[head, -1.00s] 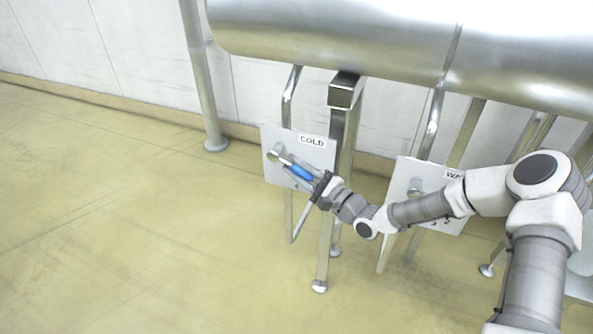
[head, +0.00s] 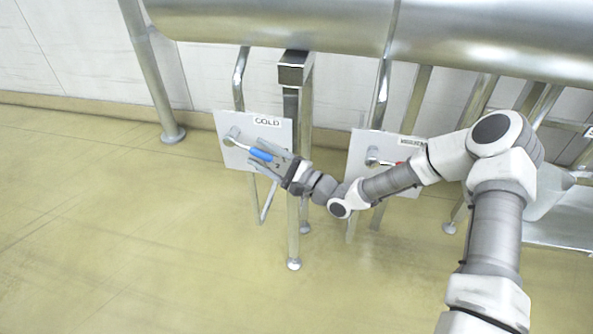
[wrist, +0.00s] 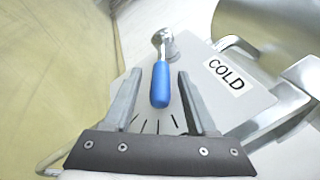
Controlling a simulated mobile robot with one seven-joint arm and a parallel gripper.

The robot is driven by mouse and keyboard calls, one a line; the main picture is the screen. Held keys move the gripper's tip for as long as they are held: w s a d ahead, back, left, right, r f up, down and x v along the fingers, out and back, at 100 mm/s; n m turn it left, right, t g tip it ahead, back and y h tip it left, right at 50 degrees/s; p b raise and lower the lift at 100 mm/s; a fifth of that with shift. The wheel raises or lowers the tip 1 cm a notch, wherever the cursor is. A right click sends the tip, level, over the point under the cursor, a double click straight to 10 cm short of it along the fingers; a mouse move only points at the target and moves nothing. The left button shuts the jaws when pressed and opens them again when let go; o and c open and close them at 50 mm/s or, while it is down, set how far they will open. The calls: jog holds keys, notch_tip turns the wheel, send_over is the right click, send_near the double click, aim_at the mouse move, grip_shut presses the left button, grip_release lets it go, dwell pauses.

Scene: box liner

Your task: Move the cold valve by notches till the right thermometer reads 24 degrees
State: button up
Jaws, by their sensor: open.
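The cold valve is a metal lever with a blue grip (head: 262,155), pivoted on a white plate (head: 236,163) with a COLD label. In the wrist view the blue grip (wrist: 160,85) points down between the two fingers. Short black notch marks show on the plate (wrist: 236,107) below its end. My gripper (head: 273,160) is open, with one finger on each side of the blue grip; I see gaps on both sides in the wrist view (wrist: 156,82). No thermometer shows in either view, so no reading can be seen.
A second plate (head: 356,160) with a partly hidden label and a red-gripped lever stands to the right, behind my arm. A large metal pipe or tank (head: 300,25) runs above. Metal posts (head: 292,200) stand near the plates. The floor (head: 90,220) at left is clear.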

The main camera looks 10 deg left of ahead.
jog(key=p+v, duration=0.2)
jog(key=v, duration=1.2)
jog(key=shift+s+d, duration=0.2)
jog(key=shift+d, duration=0.15)
